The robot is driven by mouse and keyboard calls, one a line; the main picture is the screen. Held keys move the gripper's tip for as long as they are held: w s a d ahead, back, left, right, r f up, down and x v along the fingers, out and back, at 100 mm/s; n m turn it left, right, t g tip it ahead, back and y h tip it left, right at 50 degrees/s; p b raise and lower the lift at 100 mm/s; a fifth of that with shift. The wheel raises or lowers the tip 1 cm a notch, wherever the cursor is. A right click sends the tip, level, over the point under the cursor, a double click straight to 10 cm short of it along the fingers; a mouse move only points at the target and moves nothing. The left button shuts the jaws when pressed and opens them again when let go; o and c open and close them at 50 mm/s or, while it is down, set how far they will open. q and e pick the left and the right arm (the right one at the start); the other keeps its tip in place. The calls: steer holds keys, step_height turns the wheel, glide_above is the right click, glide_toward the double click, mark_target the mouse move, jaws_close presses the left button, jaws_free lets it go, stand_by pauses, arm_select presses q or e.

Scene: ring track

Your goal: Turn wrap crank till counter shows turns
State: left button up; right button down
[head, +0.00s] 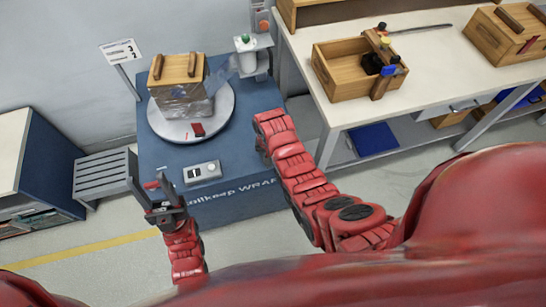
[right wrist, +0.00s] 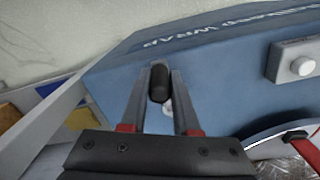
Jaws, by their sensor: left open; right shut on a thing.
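The blue wrap machine (head: 150,150) carries a round grey turntable (head: 220,120) with a wooden crate (head: 176,70) in clear film. In the right wrist view, my right gripper (right wrist: 158,76) is shut on the black crank handle (right wrist: 160,88) beside the machine's blue side. In the head view my right arm hides that handle and the gripper. My left gripper (head: 149,184) is open and empty, above the floor in front of the machine's left corner. A white sign (head: 121,51) on a post carries small marks; I cannot read a turn count from it with certainty.
A grey control box (head: 202,172) sits on the machine's front edge. A film post (head: 246,58) stands behind the turntable. A workbench (head: 430,75) with an open wooden box (head: 340,84) is at right. A slatted grey stand (head: 103,178) is at left.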

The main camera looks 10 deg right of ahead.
steer(key=shift+w+a, duration=0.1)
steer(key=shift+a, duration=0.15)
steer(key=shift+d+r, duration=0.1)
stand_by(0.3)
steer(key=c, duration=0.7)
jaws_free()
steer(key=shift+w, duration=0.1)
steer(key=shift+o, duration=0.2)
